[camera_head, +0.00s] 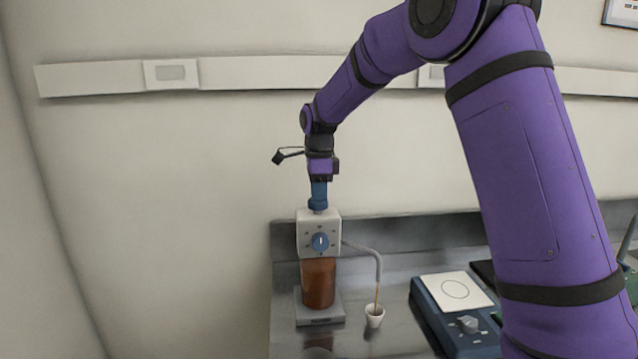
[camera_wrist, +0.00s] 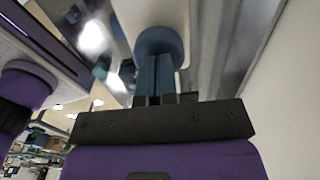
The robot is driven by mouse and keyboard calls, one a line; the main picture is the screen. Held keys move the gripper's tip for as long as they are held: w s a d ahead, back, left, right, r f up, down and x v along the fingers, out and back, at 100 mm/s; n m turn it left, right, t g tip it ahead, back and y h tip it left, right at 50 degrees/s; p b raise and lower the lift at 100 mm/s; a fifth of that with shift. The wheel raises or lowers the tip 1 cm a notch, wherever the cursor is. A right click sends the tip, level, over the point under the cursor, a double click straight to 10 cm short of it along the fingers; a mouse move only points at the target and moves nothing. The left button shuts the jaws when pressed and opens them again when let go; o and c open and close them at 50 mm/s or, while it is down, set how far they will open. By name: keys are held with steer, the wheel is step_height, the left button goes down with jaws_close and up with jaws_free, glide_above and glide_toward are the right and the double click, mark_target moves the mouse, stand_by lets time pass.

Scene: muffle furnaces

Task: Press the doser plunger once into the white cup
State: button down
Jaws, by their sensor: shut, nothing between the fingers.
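The doser has an amber bottle (camera_head: 318,284), a white head (camera_head: 306,238) with a blue dial, and a blue plunger (camera_head: 318,205) on top. A grey spout (camera_head: 379,264) curves right and down over the small white cup (camera_head: 374,317). A thin brown streak runs from the spout tip into the cup. My gripper (camera_head: 319,194) points straight down with its blue fingers shut and empty, right on top of the plunger. In the wrist view the shut fingers (camera_wrist: 155,68) meet the round blue plunger cap (camera_wrist: 158,40); they appear to touch it.
The doser stands on a grey base (camera_head: 320,314) on a shiny metal bench (camera_head: 400,262). A blue device (camera_head: 440,320) with a white top plate and a knob stands right of the cup. My arm hides the bench farther right. The wall is behind.

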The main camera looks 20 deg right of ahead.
steer(key=shift+s+f, duration=0.1)
steer(key=shift+f, duration=0.75)
steer(key=shift+s, duration=0.1)
